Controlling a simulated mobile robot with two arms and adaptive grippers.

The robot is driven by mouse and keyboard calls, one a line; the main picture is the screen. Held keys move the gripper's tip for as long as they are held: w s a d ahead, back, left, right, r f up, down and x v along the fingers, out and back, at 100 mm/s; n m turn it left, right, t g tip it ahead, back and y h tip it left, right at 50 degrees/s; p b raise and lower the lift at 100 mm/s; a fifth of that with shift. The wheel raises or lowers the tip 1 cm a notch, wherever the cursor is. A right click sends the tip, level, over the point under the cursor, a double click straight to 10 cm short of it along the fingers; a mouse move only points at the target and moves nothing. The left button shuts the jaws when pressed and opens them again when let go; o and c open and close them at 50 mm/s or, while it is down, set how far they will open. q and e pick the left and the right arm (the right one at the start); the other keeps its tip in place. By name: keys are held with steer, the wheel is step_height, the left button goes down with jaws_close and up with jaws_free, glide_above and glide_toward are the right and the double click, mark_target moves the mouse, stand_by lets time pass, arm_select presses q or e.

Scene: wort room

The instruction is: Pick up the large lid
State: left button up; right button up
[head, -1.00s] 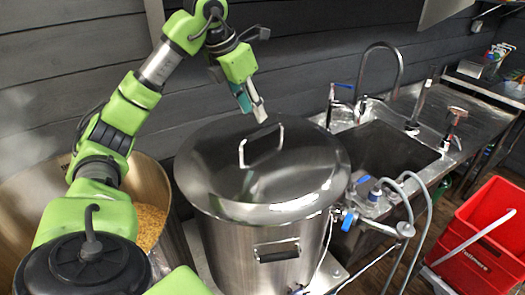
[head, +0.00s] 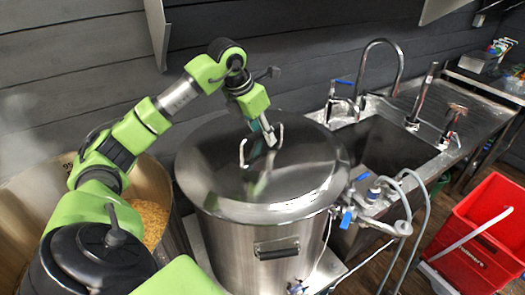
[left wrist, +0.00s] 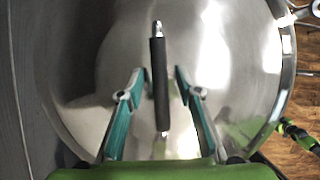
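The large lid (head: 300,180) is a shiny round metal cover resting on a steel kettle (head: 228,238). Its handle (head: 243,152) is an upright bar loop on the top. My left gripper (head: 271,138) is over the lid at the handle, pointing down. In the left wrist view the lid (left wrist: 225,75) fills most of the picture. There the dark handle bar (left wrist: 160,85) runs lengthwise between the two spread teal fingers of my left gripper (left wrist: 157,85), with a gap on each side. My right gripper is not in view.
A sink (head: 385,150) with taps stands right of the kettle, with hoses (head: 408,205) beside it. A red crate (head: 480,240) is at the far right. A large pot of grain (head: 150,220) is at the left. A grey plank wall (head: 60,70) is behind.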

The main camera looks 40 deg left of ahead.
arm_select(q)
steer(key=shift+f, duration=0.2)
stand_by(0.4)
jaws_close()
steer(key=shift+w+r, duration=0.1)
steer(key=shift+r, duration=0.05)
